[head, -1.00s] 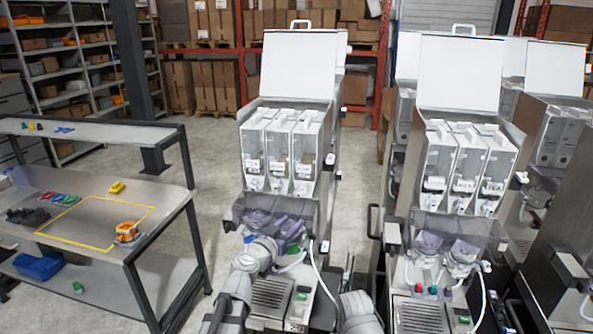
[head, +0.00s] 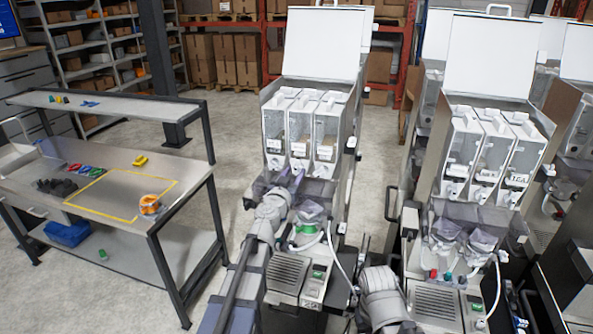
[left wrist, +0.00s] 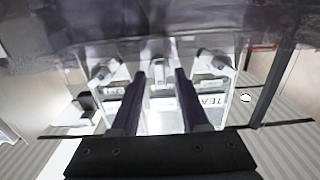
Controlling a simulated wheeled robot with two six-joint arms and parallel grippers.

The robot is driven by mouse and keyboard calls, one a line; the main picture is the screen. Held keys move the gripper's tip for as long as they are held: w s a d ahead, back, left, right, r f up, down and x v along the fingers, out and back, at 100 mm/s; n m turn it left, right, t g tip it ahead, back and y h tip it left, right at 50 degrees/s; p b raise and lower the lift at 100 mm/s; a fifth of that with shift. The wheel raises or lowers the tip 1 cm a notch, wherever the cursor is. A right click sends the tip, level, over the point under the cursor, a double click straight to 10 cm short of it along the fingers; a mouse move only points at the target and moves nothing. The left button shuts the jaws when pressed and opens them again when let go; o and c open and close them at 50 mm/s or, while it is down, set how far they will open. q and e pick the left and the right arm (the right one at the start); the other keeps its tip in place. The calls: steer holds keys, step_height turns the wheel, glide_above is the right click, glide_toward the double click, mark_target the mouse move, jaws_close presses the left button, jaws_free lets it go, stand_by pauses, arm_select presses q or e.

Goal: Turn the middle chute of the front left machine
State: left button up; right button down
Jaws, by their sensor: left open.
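The front left machine (head: 354,190) is the nearer left dispenser, with its white lid raised and three clear canisters side by side. Its middle chute (left wrist: 158,73) is a small pale spout below the middle canister (head: 300,128). My left gripper (head: 293,187) reaches up to the front of the chutes. In the left wrist view, its two dark fingers (left wrist: 160,76) are open, one on each side of the middle chute, with gaps showing. I cannot tell how deep the chute sits between them. In the head view my left arm and gripper hide part of the machine's lower front.
A clear smoky guard (left wrist: 150,40) crosses near the fingers. A side chute stands on each side. Below are a green-lidded part (head: 308,232), a drip grille (head: 287,273) and a white hose. A second machine (head: 478,150) stands close on the right; a workbench (head: 110,200) is at left.

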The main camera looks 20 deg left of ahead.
arm_select(q)
steer(key=w, duration=0.2)
steer(key=shift+w, duration=0.3)
steer(key=shift+s, duration=0.1)
jaws_close()
